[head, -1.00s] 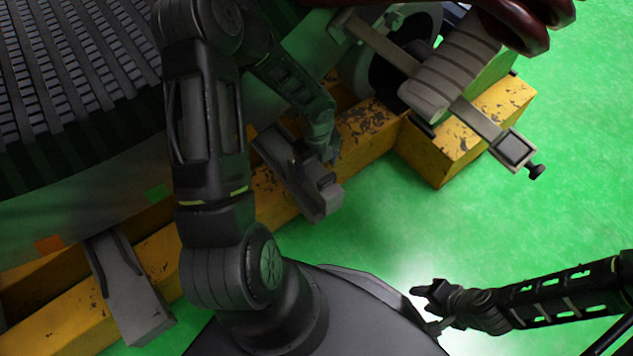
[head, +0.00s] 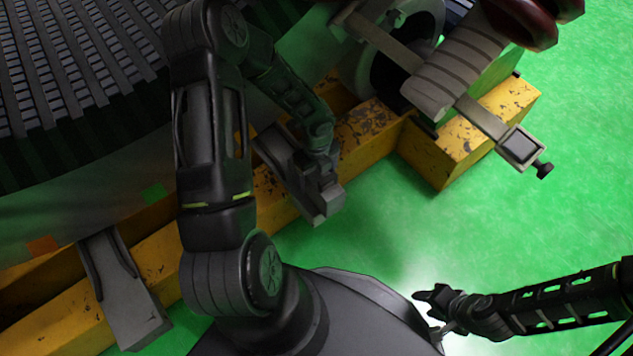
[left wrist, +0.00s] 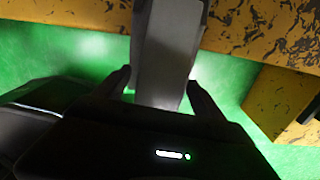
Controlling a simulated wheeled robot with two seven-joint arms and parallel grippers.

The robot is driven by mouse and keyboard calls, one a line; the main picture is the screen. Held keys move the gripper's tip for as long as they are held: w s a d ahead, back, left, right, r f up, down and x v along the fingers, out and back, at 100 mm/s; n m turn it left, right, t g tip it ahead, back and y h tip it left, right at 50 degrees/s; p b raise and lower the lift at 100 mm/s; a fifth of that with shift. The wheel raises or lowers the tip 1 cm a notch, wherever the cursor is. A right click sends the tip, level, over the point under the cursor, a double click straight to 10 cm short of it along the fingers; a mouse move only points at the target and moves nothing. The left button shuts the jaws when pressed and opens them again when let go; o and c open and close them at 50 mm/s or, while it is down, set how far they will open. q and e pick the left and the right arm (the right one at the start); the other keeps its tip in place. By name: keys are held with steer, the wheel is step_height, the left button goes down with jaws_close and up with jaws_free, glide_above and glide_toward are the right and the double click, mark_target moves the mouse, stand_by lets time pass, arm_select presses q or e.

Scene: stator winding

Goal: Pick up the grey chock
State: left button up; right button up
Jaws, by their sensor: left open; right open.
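A grey chock (head: 322,207) rests against the yellow beam in the middle of the head view. My left gripper (head: 325,165) is over it and hides part of it. In the left wrist view the chock (left wrist: 168,55) runs between the two open fingers (left wrist: 159,85), one on each side. I cannot tell whether the fingers touch it. A second grey chock (head: 128,300) sits on the beam at the lower left. My right gripper (head: 428,298) is open and empty, low on the right over the green floor.
The chipped yellow beam (head: 370,130) runs diagonally, with a yellow block (head: 460,140) at its right end. The large ribbed stator (head: 70,90) fills the upper left. A clamp-like bar (head: 520,148) juts out at the right. The green floor (head: 570,220) is clear.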

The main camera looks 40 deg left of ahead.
stand_by(0.3)
arm_select(q)
jaws_close()
stand_by(0.7)
